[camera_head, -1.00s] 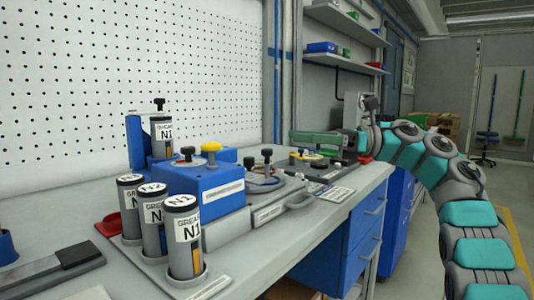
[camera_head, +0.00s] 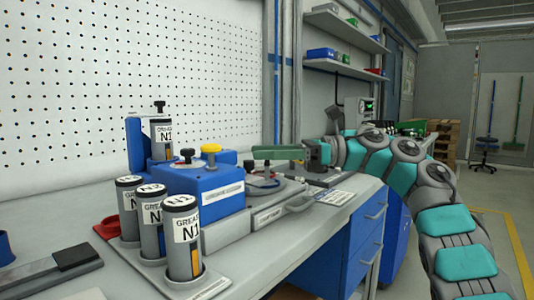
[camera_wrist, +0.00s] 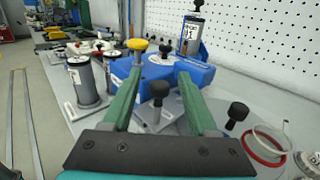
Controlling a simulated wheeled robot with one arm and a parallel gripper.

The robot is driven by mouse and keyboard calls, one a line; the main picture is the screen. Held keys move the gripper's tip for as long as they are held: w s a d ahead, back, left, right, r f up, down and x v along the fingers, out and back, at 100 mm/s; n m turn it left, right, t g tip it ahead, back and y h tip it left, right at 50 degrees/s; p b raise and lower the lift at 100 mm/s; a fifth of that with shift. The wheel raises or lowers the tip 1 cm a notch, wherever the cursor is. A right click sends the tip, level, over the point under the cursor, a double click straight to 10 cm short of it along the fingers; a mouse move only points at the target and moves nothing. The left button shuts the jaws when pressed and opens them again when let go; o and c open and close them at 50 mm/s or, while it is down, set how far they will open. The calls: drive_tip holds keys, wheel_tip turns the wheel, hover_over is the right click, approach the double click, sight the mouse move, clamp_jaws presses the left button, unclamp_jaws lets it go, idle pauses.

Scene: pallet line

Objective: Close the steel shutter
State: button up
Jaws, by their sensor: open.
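A grey metal plate (camera_wrist: 152,124) with an upright black knob (camera_wrist: 158,91) lies beside the blue machine in the wrist view. It looks like the steel shutter, but I cannot tell how far it covers its opening. In the head view, black knobs (camera_head: 249,162) stand near the grey round housing beside the blue machine (camera_head: 205,188); my fingers cover part of that area. My gripper (camera_head: 256,154) is open and empty, its green fingers reaching left above the housing. In the wrist view my gripper (camera_wrist: 160,74) has the plate's knob between its spread fingers in the picture; contact is not visible.
Grease cartridges (camera_head: 183,240) stand at the front of the bench (camera_head: 245,262). A yellow knob (camera_wrist: 138,46) tops a post near the blue machine. A second black knob (camera_wrist: 237,113) and a red ring (camera_wrist: 262,147) lie right of my fingers. A pegboard (camera_head: 130,80) stands behind.

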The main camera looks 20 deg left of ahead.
clamp_jaws()
idle(0.3)
idle(1.1)
